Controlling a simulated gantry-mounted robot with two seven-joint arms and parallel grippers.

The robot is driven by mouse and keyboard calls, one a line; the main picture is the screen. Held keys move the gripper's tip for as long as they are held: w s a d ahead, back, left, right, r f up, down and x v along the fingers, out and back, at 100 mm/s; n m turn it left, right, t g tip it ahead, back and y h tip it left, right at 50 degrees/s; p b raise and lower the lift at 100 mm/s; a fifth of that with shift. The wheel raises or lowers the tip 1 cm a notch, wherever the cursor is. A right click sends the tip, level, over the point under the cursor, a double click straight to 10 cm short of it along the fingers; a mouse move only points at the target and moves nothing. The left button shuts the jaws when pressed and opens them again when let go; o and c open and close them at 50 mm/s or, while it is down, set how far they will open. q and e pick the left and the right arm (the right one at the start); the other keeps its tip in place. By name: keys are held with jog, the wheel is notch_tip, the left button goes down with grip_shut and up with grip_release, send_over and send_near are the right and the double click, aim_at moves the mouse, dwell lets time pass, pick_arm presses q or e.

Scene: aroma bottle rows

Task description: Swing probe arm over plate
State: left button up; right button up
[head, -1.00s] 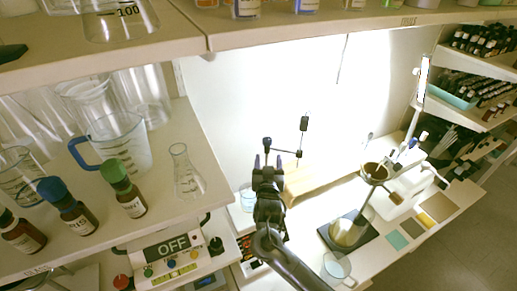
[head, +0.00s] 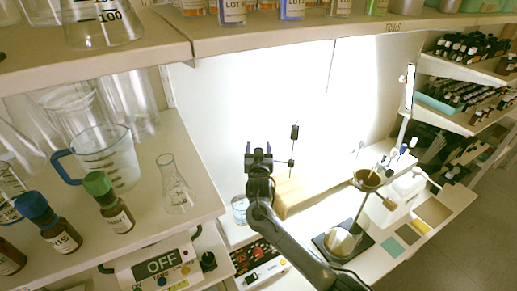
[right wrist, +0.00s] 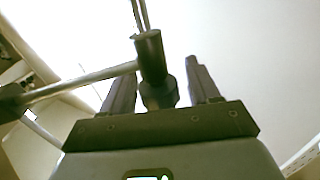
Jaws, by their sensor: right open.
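The probe arm's thin horizontal rod shows in the head view, with a dark joint (head: 291,162) at its right end and an upright probe with a black top (head: 295,131). My right gripper (head: 258,148) is open around its post end, pointing up the picture. In the right wrist view, the dark post cap (right wrist: 150,55) stands between the parted fingers (right wrist: 162,65), with the rod (right wrist: 80,83) running left. Contact with the fingers is unclear. A pale plate (head: 236,237) lies lower left, with a glass beaker (head: 241,210) on it. My left gripper is not in view.
A shelf (head: 205,215) with glassware and bottles stands at left. An overhead shelf (head: 300,35) crosses the top. A wooden block (head: 300,193) lies right of my gripper; a funnel stand (head: 350,225) stands farther right. A control panel (head: 258,263) sits below the plate.

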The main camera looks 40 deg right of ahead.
jog(key=shift+w+d, duration=0.1)
jog(key=shift+w, duration=0.05)
grip_shut()
dwell(0.4)
